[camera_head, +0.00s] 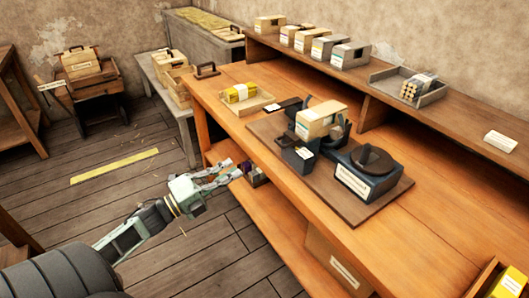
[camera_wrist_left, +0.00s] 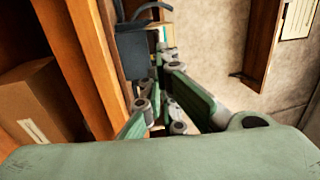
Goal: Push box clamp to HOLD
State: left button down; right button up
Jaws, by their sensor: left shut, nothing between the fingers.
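A light wooden box (camera_head: 316,118) sits in a dark clamp fixture (camera_head: 297,154) on a brown board on the workbench. A dark press base with a round handwheel (camera_head: 372,160) and a white label stands to its right. My left gripper (camera_head: 232,172) is shut and empty, in front of the bench's front edge, left of the fixture and apart from it. In the left wrist view the gripper (camera_wrist_left: 165,95) points toward a dark fixture part (camera_wrist_left: 134,48) with the box (camera_wrist_left: 160,36) behind it. No HOLD marking can be read. My right gripper does not show.
The workbench (camera_head: 430,235) has an open lower shelf with a cardboard box (camera_head: 335,268). A tray (camera_head: 250,101) with yellow items lies at the bench's left end. Several boxes and a grey tray (camera_head: 405,91) line the back shelf.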

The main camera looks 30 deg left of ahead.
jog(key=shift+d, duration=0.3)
pick_arm(q)
jog(key=shift+w, duration=0.1)
jog(key=p, duration=0.3)
send_near(278, 143)
jog(key=x, duration=0.6)
jog(key=shift+w+d+r, duration=0.1)
jog(key=shift+w, duration=0.25)
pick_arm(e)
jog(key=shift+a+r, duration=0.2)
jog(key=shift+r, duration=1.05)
pick_arm(q)
jog(key=shift+w+b, duration=0.15)
jog(key=shift+b, duration=0.2)
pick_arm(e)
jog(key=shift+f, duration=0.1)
